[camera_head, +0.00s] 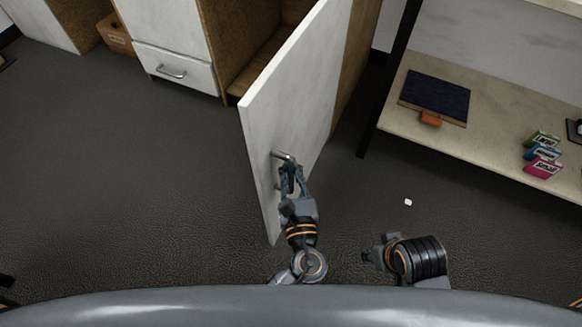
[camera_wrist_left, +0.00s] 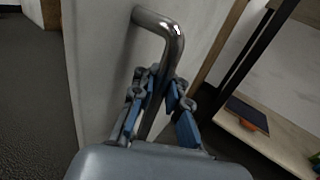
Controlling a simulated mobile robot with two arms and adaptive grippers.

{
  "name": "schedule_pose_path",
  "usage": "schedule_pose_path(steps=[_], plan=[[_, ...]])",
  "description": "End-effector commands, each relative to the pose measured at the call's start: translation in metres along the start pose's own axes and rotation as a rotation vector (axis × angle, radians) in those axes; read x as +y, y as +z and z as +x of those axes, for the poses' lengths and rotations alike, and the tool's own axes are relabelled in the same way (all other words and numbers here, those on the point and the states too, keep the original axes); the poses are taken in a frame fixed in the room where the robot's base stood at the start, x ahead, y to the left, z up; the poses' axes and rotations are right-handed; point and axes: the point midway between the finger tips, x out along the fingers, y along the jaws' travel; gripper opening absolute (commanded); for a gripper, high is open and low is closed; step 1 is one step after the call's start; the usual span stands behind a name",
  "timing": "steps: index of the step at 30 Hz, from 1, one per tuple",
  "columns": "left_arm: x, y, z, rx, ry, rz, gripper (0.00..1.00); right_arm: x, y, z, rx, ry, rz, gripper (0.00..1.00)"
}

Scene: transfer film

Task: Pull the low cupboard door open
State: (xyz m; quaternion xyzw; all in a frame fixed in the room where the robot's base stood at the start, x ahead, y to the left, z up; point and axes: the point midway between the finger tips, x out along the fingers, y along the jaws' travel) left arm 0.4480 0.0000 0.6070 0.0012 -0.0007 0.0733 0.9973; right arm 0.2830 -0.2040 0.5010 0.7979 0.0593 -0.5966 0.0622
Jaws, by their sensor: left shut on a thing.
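The white cupboard door (camera_head: 285,105) stands swung wide open, its free edge toward me, and part of the brown cupboard inside (camera_head: 262,62) shows to its left. A metal bar handle (camera_head: 283,155) is on the door's face. My left gripper (camera_head: 289,178) is shut on that handle. In the left wrist view the blue-padded fingers (camera_wrist_left: 165,100) are on either side of the shiny handle bar (camera_wrist_left: 168,50), with the door panel (camera_wrist_left: 105,60) behind. My right arm's end (camera_head: 378,256) is low at the right, away from the door; its fingers are not clear.
A white drawer (camera_head: 175,68) with a handle is left of the opening. A table (camera_head: 480,138) at the right bears a dark blue clipboard (camera_head: 440,96) and several small boxes (camera_head: 543,160). A small white item (camera_head: 408,202) lies on the floor. The left floor is clear.

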Motion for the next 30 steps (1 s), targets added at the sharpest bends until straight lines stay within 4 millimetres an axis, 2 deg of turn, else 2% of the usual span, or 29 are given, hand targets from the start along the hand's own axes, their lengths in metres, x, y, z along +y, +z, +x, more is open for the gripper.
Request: schedule_pose_path(steps=[1,5,6,9,21,26,30], plan=[[0.003,-0.007,-0.005,0.014,0.005,0.006,0.0,0.0,0.0,0.0,0.0,0.0,0.0,0.4],[0.003,-0.007,-0.005,0.015,0.005,0.006,0.0,0.0,0.0,0.0,0.0,0.0,0.0,0.4],[0.003,-0.008,-0.005,0.015,0.005,0.006,0.15,0.0,0.0,0.0,0.001,0.0,0.0,0.4],[0.003,-0.006,-0.004,0.012,0.005,0.005,0.35,0.0,0.0,0.0,0.001,0.0,0.0,0.4],[0.001,-0.004,-0.007,0.008,0.003,0.002,0.36,-0.001,0.0,0.0,-0.002,-0.002,-0.001,0.4],[0.001,-0.004,-0.032,0.01,0.002,0.002,0.36,-0.001,0.0,0.0,-0.002,-0.001,0.0,0.4],[0.001,-0.004,-0.063,0.012,0.001,0.003,0.36,0.0,0.0,0.0,-0.001,-0.001,0.0,0.4]])
